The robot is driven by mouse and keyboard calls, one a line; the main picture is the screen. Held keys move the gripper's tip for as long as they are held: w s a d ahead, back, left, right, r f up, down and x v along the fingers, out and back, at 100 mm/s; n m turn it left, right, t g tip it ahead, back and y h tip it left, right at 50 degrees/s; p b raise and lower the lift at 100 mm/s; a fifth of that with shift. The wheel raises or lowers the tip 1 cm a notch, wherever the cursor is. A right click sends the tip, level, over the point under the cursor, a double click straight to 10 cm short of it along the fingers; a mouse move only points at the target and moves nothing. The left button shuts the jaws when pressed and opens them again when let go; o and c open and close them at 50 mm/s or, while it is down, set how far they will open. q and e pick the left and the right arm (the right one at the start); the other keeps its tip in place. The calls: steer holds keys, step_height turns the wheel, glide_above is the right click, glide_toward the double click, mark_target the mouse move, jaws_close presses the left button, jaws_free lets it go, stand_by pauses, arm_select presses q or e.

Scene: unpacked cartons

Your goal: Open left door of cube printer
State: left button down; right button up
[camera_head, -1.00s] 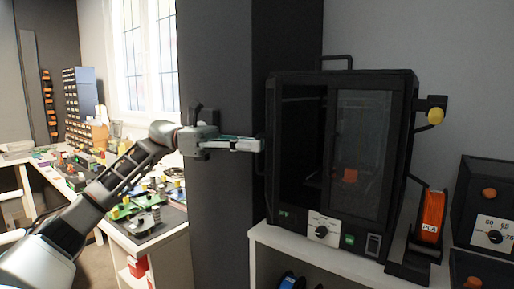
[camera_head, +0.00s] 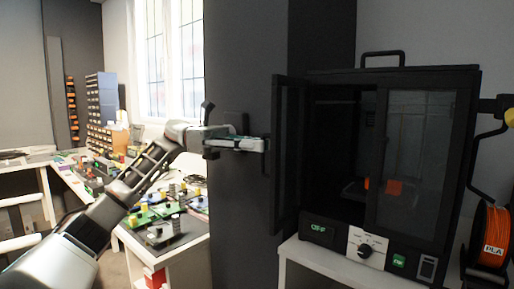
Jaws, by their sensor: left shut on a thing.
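The black cube printer (camera_head: 440,72) stands on a white shelf at the right. Its left door (camera_head: 287,165) is swung out from the front, hinged at the printer's left side, and shows as a narrow dark frame. The left half of the front is open onto a dark chamber. The right door (camera_head: 412,150), with a clear pane, is shut. My left gripper (camera_head: 262,145) reaches in from the left and is shut on the left door, at its outer edge; the exact grip is hard to see. My right gripper is not in view.
An orange piece (camera_head: 394,187) shows inside the printer. An orange spool (camera_head: 493,237) hangs at its right. A dark pillar (camera_head: 238,215) stands close behind my left gripper. A cluttered workbench (camera_head: 190,238) is at the left.

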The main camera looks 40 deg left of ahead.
arm_select(q)
steer(key=shift+w+a+r, duration=0.15)
steer(key=shift+w+a, duration=0.25)
steer(key=shift+a, duration=0.25)
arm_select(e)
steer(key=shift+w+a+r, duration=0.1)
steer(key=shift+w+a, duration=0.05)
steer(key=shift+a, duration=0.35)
arm_select(q)
steer(key=c, duration=2.5)
jaws_free()
steer(key=shift+c, duration=0.2)
steer(key=o, duration=0.3)
steer(key=shift+w+d, duration=0.3)
steer(key=shift+w, duration=0.05)
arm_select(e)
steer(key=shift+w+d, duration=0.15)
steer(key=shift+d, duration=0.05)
arm_select(q)
steer(key=shift+f, duration=0.2)
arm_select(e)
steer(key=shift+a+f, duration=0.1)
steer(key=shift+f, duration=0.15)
arm_select(q)
steer(key=shift+s, duration=0.1)
